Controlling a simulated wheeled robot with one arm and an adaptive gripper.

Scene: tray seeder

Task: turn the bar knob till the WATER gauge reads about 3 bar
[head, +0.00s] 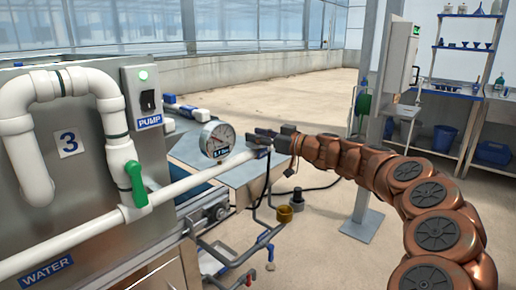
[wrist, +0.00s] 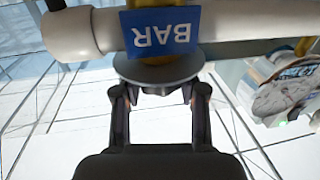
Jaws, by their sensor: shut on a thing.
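The round white WATER gauge (head: 217,138) stands on the white pipe in the head view. Its needle and small dark readout are too small to read surely. My gripper (head: 266,134) is at the pipe's right end, just right of the gauge. In the wrist view the blue BAR label (wrist: 160,33) appears upside down on the pipe. The grey disc-shaped bar knob (wrist: 157,72) is just below it. My gripper (wrist: 159,92) has a finger on each side of the knob and is shut on it. The finger contacts are partly hidden.
The white pipe (head: 85,235) runs from the panel with the green-handled valve (head: 135,184) and PUMP box (head: 144,97). A blue WATER label (head: 45,270) is at lower left. Open floor lies behind.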

